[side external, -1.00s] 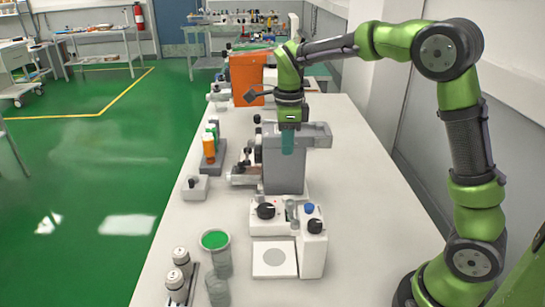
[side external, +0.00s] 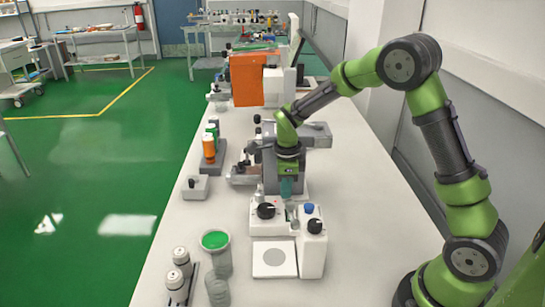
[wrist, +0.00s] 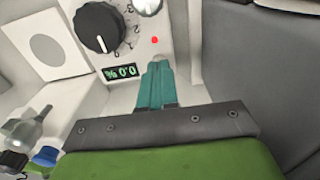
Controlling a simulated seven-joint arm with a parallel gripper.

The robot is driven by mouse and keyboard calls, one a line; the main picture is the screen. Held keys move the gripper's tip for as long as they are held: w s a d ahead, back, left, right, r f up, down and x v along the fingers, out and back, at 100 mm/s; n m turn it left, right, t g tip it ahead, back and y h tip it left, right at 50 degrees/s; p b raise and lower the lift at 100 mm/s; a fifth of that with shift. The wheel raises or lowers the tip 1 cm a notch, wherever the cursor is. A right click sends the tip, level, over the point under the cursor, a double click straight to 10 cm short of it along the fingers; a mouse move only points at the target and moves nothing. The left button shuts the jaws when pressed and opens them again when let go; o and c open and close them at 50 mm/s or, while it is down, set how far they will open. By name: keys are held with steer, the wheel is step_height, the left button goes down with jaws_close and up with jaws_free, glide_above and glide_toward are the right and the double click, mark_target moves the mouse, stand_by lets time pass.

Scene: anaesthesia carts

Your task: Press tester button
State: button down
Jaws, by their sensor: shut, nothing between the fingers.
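A white tester-like device (side external: 284,222) stands on the bench. In the wrist view its face (wrist: 128,50) carries a black dial (wrist: 98,27), a small display (wrist: 119,71), a small red dot (wrist: 155,40) and a silver round part (wrist: 147,5). I cannot tell whether the red dot or the silver part is the button. My gripper (wrist: 158,65) points at this face with its teal fingers shut and empty, the tips just short of the red dot. Contact cannot be judged. In the side view my gripper (side external: 286,194) is low, just behind the device.
A grey machine (side external: 308,140) stands close behind my gripper. A blue knob (side external: 309,208) and black knob (side external: 315,226) sit on the device's right part. A green-topped cup (side external: 215,240) and a grey button box (side external: 195,188) are left. The bench's right side is clear.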

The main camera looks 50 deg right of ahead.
steer(key=shift+s+f, duration=0.1)
steer(key=shift+f, duration=1.05)
step_height(320, 180, up, 15)
steer(key=shift+w, duration=0.3)
